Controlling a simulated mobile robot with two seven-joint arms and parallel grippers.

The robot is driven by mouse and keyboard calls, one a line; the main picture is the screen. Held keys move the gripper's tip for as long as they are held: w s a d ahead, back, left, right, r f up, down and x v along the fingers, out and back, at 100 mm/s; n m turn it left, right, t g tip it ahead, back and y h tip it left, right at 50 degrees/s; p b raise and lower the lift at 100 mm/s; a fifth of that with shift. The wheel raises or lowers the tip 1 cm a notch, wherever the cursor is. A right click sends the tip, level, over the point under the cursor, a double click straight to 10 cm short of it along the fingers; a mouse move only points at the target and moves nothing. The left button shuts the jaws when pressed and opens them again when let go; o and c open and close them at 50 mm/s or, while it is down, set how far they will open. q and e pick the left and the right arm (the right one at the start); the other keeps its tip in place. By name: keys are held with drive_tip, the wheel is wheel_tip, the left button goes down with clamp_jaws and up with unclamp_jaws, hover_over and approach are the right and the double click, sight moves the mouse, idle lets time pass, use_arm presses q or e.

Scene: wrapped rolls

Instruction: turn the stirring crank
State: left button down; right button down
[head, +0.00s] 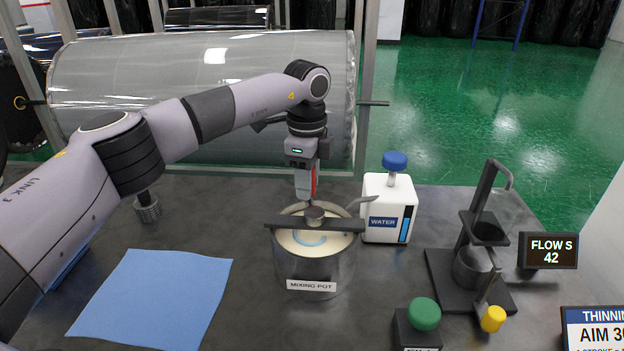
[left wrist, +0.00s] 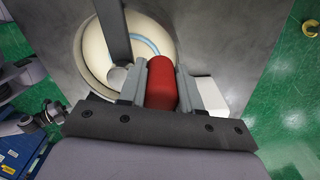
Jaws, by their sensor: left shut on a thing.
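The mixing pot (head: 312,268) is a steel pot with a label, holding cream liquid with a pale blue streak. A dark bar (head: 338,225) lies across its rim with a round hub (head: 314,214) in the middle. My left gripper (head: 306,190) points down over the pot and is shut on the red crank grip (left wrist: 161,84). The red grip also shows between the fingers in the head view (head: 315,181). The crank's arm under the fingers is mostly hidden. My right gripper is in neither view.
A white water container (head: 388,208) with a blue knob stands close right of the pot. Further right are a dark cup stand (head: 468,262), a display (head: 548,251) reading 42, a green knob (head: 424,313) and a yellow knob (head: 493,318). A blue cloth (head: 155,297) lies left.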

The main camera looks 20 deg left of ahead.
use_arm(q)
drive_tip(key=shift+a+r+n, duration=0.15)
drive_tip(key=shift+a+n, duration=0.05)
drive_tip(key=shift+n, duration=0.2)
drive_tip(key=c, duration=0.8)
unclamp_jaws()
drive_tip(key=shift+r+b, duration=0.55)
drive_tip(key=shift+r, duration=2.95)
